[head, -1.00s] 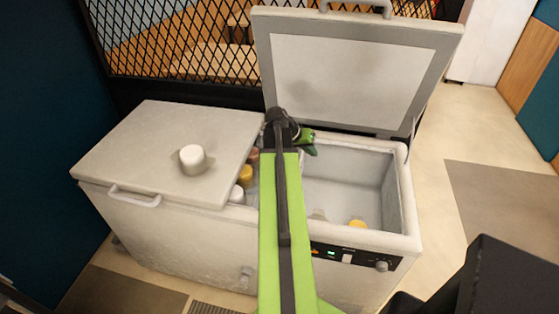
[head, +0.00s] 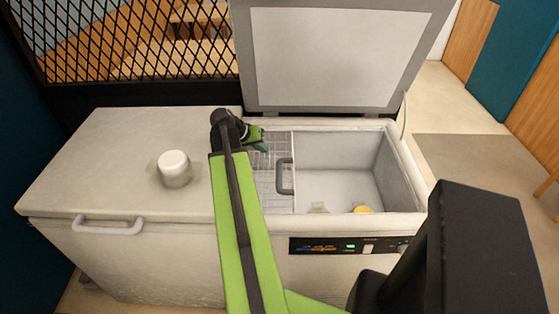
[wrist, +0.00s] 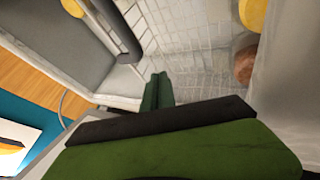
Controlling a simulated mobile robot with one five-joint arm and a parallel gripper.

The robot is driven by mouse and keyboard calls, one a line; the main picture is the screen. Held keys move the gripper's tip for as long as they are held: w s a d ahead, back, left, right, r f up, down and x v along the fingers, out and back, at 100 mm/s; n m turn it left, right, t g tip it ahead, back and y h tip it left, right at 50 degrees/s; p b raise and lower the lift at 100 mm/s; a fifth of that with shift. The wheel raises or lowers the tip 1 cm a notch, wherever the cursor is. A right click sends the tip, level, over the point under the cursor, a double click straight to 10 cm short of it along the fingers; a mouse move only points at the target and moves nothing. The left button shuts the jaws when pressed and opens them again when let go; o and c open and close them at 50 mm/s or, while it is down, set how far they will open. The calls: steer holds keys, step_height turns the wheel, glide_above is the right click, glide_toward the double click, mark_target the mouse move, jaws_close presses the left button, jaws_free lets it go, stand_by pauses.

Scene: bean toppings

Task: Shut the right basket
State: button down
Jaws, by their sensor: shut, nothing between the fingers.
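The right side of the white chest freezer (head: 335,225) is open, and its lid (head: 335,55) stands raised at the back. A wire basket (head: 268,180) with a grey upright handle (head: 284,176) sits in the left part of this opening. The wire grid (wrist: 190,45) and the grey handle (wrist: 121,35) also show in the wrist view. My gripper (head: 262,141) is shut and empty, over the basket's back part, left of the handle. In the wrist view its green fingers (wrist: 158,92) appear together. My arm hides the basket's left edge.
The left lid (head: 115,165) is down, with a white round cap (head: 174,167) on top. A yellow item (head: 362,209) lies in the open right compartment. Brown (wrist: 245,65) and yellow (wrist: 253,14) items show near the grid. A mesh fence (head: 130,45) stands behind.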

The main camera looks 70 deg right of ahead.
steer(key=s+d+f+b, duration=0.6)
steer(key=s+f+b, duration=0.1)
steer(key=shift+d+f+b, duration=0.3)
steer(key=shift+f+b, duration=0.1)
